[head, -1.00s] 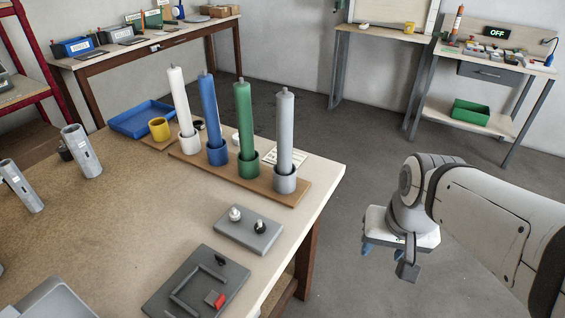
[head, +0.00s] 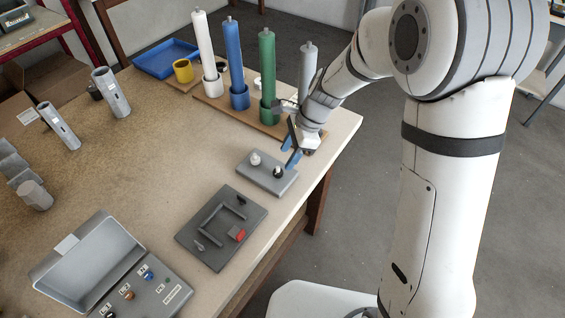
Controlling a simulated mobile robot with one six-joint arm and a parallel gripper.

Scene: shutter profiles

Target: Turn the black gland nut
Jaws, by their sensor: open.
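The black gland nut (head: 278,172) sits on a small grey block (head: 256,182) near the table's right edge. A white nut (head: 255,159) stands beside it on the same block. My gripper (head: 290,149) is open, with blue fingertips, just above and behind the black nut in the head view. One fingertip looks close to the nut; I cannot tell if it touches. Nothing shows between the fingers.
Tall white (head: 202,45), blue (head: 234,60), green (head: 267,65) and grey (head: 307,70) cylinders stand in cups on a wooden board behind my gripper. A dark grey fixture (head: 222,228) and an open grey box (head: 95,255) lie nearer.

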